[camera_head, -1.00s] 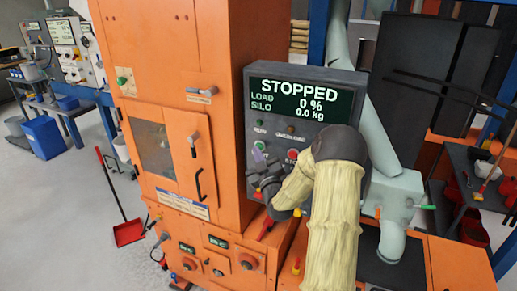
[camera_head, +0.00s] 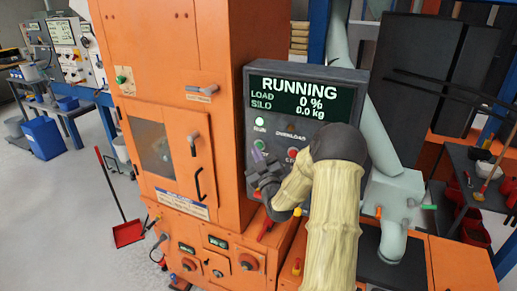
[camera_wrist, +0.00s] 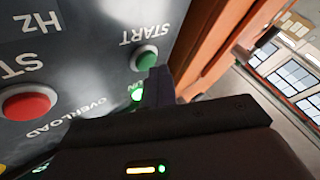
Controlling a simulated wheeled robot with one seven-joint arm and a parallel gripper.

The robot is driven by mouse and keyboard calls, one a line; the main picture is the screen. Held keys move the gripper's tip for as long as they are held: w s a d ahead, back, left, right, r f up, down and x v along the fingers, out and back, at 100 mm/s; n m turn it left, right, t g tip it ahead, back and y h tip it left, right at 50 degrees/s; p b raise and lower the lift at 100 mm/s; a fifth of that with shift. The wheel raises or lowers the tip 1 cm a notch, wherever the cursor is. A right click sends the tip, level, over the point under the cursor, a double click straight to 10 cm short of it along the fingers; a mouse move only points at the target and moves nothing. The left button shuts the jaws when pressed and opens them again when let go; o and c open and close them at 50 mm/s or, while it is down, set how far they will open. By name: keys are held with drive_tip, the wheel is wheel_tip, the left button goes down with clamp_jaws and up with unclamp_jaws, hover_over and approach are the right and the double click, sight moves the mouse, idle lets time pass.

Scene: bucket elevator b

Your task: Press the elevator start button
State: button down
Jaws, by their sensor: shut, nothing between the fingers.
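The green start button (camera_wrist: 146,58) is on the dark control panel (camera_head: 354,76), under a START label in the wrist view, which is turned nearly upside down. In the head view the button (camera_head: 261,145) shows just above my gripper (camera_head: 257,158). My gripper is shut and empty. In the wrist view its dark fingertips (camera_wrist: 160,78) overlap the button's lower edge; I cannot tell whether they touch it. The panel's screen (camera_head: 304,98) reads RUNNING, load 0 %, silo 0.0 kg. The RUN lamp (camera_head: 259,122) is lit, also glowing green in the wrist view (camera_wrist: 137,96).
A red stop button (camera_wrist: 27,102) sits beside the start button, with the overload lamp (camera_head: 290,128) above it in the head view. The orange elevator housing (camera_head: 172,60) stands directly left of the panel. A grey pipe (camera_head: 378,130) runs down at right.

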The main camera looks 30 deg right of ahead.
drive_tip(key=shift+s+a, duration=0.2)
drive_tip(key=shift+a, duration=0.05)
drive_tip(key=shift+a, duration=0.1)
drive_tip(key=s+a+b, duration=0.1)
drive_tip(key=a, duration=0.1)
drive_tip(key=s+a+b, duration=0.1)
drive_tip(key=s, duration=0.1)
drive_tip(key=shift+a+b, duration=0.35)
drive_tip(key=shift+a, duration=0.05)
drive_tip(key=shift+a, duration=0.1)
idle(0.8)
